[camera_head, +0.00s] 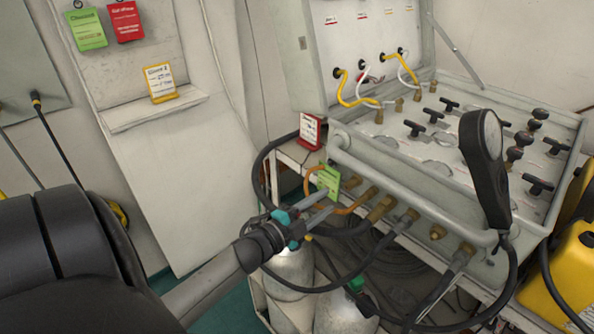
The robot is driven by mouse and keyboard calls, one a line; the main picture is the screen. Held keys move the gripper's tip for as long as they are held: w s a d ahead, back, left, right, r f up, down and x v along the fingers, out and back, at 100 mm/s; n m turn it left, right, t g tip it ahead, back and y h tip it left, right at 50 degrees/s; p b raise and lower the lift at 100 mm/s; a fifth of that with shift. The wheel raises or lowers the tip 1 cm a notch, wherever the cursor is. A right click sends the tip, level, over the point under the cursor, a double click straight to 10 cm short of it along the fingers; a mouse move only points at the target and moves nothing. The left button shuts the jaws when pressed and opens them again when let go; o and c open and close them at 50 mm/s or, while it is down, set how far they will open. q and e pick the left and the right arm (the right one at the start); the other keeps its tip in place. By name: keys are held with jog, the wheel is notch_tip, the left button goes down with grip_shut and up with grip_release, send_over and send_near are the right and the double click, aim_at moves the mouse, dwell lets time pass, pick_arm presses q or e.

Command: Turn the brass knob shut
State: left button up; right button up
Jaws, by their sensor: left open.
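My left gripper (328,201) is open in front of the panel's lower left side. Its fingers are close to a green tag (328,182) and an orange hose (312,187); I cannot tell whether they touch. Several brass pieces are on the panel, and I cannot tell which is the brass knob. A brass fitting (380,208) is on the panel's front face, right of the gripper. A round brass piece (437,232) sits further right there. Smaller brass pieces (379,116) stand on the top. My right gripper is not in view.
The grey air panel (400,160) has several black handles (434,115) and a front rail (415,205). A black handset (486,150) stands at its right front. Hoses hang below, near pale cylinders (290,270).

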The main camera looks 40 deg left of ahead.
pick_arm(q)
jog(key=s, duration=0.8)
jog(key=shift+a+p, duration=0.3)
jog(key=shift+a, duration=0.05)
jog(key=shift+w, duration=0.1)
dwell(0.9)
